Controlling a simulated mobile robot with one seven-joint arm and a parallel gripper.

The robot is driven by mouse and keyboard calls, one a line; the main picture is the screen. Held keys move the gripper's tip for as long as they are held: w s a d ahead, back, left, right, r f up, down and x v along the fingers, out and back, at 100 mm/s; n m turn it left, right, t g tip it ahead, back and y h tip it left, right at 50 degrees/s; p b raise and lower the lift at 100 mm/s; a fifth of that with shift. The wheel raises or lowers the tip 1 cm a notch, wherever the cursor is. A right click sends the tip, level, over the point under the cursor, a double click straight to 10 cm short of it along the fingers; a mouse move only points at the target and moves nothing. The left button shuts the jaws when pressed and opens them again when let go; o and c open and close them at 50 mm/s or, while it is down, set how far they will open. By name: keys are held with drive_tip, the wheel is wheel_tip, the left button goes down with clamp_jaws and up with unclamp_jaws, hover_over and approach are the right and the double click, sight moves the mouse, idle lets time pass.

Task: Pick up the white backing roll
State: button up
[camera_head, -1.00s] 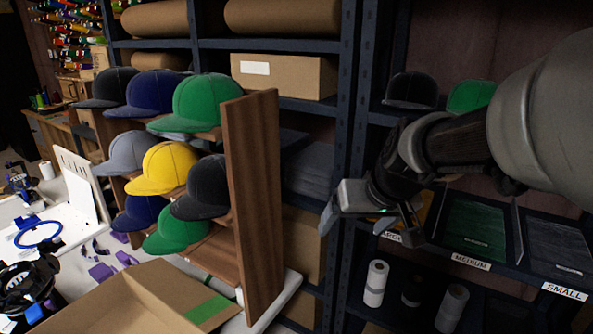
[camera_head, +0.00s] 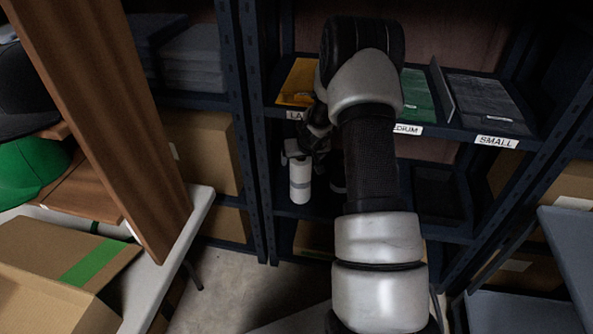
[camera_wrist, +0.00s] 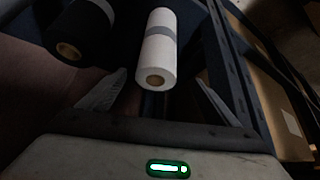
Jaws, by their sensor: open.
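The white backing roll (camera_head: 300,183) stands upright on a lower shelf, with a grey band around it. In the wrist view the white roll (camera_wrist: 158,48) shows its cardboard core end and lies ahead of the fingers, roughly between their tips. My gripper (camera_wrist: 160,80) is open with nothing held, one finger on each side of the roll's near end. I cannot tell whether the fingers touch the roll.
A black roll (camera_wrist: 82,28) stands close to the left in the wrist view; my arm mostly hides it in the head view. A shelf with labelled bins (camera_head: 420,95) lies above, and a dark rack post (camera_head: 252,130) stands left of the roll. A cardboard box (camera_wrist: 265,105) shows at right.

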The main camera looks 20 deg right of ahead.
sight(302, 161)
drive_tip(key=shift+w+d+f, duration=0.25)
drive_tip(key=shift+w+f, duration=0.35)
drive_tip(key=shift+w, duration=0.05)
drive_tip(key=shift+x, duration=0.8)
drive_tip(key=x, duration=0.5)
drive_tip(key=shift+d+b, duration=0.2)
drive_tip(key=shift+b, duration=0.15)
drive_tip(key=shift+c, duration=0.4)
drive_tip(key=shift+r, duration=0.1)
drive_tip(key=c, duration=1.8)
